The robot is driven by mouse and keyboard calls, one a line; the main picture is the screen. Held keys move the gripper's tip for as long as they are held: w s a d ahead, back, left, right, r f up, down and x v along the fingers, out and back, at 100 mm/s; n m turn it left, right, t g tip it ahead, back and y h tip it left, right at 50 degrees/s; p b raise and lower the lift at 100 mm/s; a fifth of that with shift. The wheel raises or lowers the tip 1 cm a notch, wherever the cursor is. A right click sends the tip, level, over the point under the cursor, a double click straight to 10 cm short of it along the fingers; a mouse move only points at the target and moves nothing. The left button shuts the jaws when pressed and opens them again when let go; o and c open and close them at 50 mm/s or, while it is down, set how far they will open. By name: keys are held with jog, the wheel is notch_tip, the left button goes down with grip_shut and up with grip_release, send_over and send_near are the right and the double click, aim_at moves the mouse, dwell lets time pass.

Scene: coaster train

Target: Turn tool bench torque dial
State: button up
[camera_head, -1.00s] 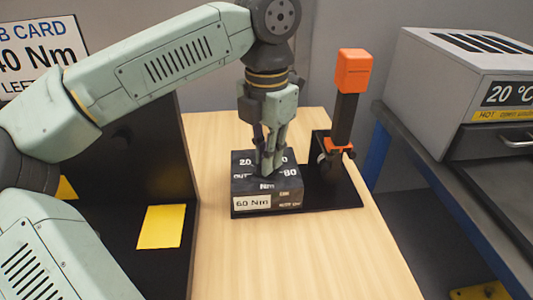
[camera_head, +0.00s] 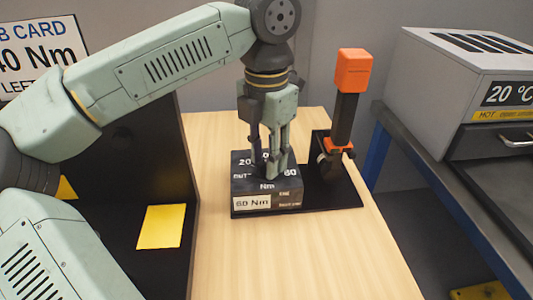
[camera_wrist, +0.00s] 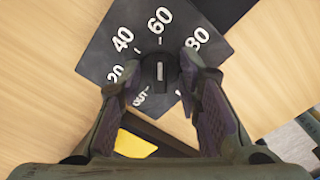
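The torque dial (camera_wrist: 157,72) is a small dark knob with a pale mark, on a black box (camera_head: 285,193) standing on the wooden bench. The wrist view shows its scale, with OUT, 20, 40, 60 and 80; the mark points toward 60. My gripper (camera_head: 269,170) points down over the box. In the wrist view my gripper (camera_wrist: 161,76) is open, one finger on each side of the knob, with gaps between. The dial is hidden by the fingers in the head view.
An orange-and-black tool (camera_head: 350,100) stands upright on the black base right of the box. A job card (camera_head: 40,55), partly cut off, shows "40 Nm". A yellow square (camera_head: 161,226) lies at left. A grey oven (camera_head: 440,70) reads 20 °C. The bench front (camera_head: 290,260) is clear.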

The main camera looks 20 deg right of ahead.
jog(key=shift+r, duration=0.1)
notch_tip(320, 180, up, 12)
dwell(0.4)
dwell(0.4)
